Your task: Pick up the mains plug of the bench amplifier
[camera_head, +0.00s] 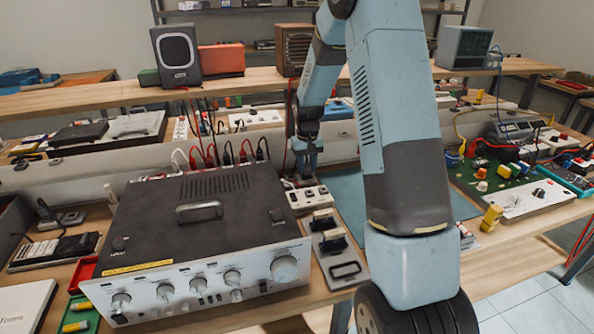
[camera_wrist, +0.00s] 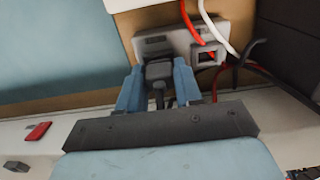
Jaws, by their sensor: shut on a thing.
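The bench amplifier (camera_head: 150,222), a dark box with a silver knobbed front, stands on the bench at the left in the head view. My gripper (camera_head: 306,168) reaches down behind its far right corner. In the wrist view my gripper (camera_wrist: 158,88) has its two blue fingers on either side of a small dark plug (camera_wrist: 158,71) and is shut on it. The plug is at a grey socket plate (camera_wrist: 150,45); whether it is still seated I cannot tell. The plug is not clearly visible in the head view.
Red, white and black leads (camera_head: 225,156) rise behind the amplifier; red and white ones (camera_wrist: 217,30) pass close right of the plug. A white outlet strip (camera_head: 308,196) and a metal-handled block (camera_head: 345,270) lie right of the amplifier. A blue mat (camera_head: 345,190) lies beyond them.

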